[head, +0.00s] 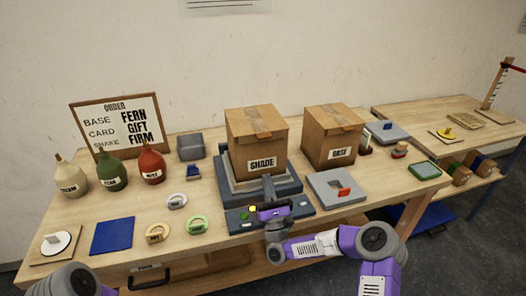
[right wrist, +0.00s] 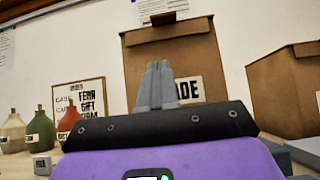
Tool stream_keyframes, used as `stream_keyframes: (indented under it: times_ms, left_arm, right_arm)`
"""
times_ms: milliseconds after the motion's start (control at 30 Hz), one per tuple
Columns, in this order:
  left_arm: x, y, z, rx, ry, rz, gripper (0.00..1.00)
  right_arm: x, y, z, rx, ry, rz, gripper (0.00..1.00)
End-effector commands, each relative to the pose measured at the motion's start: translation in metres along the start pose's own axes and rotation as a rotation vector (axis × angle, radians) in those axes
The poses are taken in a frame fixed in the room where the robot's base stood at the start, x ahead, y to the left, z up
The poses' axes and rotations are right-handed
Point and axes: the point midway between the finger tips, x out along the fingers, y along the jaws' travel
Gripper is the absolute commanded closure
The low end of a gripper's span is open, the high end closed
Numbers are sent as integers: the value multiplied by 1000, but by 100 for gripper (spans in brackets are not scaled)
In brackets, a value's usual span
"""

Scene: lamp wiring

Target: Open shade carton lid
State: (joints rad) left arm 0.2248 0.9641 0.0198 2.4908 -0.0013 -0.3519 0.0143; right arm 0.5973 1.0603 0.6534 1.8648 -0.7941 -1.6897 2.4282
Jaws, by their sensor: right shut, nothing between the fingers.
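The shade carton (head: 245,146) is a brown cardboard box labelled SHADE, standing on a grey and dark blue stand (head: 227,172). Its lid (head: 256,120) lies closed on top, with a tape-like strip and a small tab at the front edge. In the right wrist view the carton (right wrist: 200,62) fills the middle, with the darker tab (right wrist: 164,18) at its top edge. My right gripper (head: 267,180) is in front of the carton, below the lid. Its fingers (right wrist: 157,70) are shut and empty, partly hiding the label. My left gripper is out of view.
A base carton (head: 318,150) stands right of the shade carton. Bottles (head: 111,170) and an order board (head: 120,122) are at the left. Rings (head: 197,225), a blue mat (head: 112,236) and a grey plate (head: 320,192) lie on the table's front half. The space above the cartons is clear.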

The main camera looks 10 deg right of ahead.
Motion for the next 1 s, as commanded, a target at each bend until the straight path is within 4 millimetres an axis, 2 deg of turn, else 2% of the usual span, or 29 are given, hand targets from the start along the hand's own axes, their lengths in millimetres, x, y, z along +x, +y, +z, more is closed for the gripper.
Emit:
stream_keyframes:
  times_ms: [100,333,400,633,1000]
  left_arm:
    - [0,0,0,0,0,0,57]
    - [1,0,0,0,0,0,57]
    - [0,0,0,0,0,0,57]
    - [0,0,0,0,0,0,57]
    - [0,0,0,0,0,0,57]
  right_arm:
    - [28,0,1,-2,-5,1,100]
    - [75,0,2,-1,-3,1,100]
    - [82,0,12,-1,-3,2,100]
    - [96,1,27,0,-1,2,100]
    - [98,0,29,0,1,2,100]
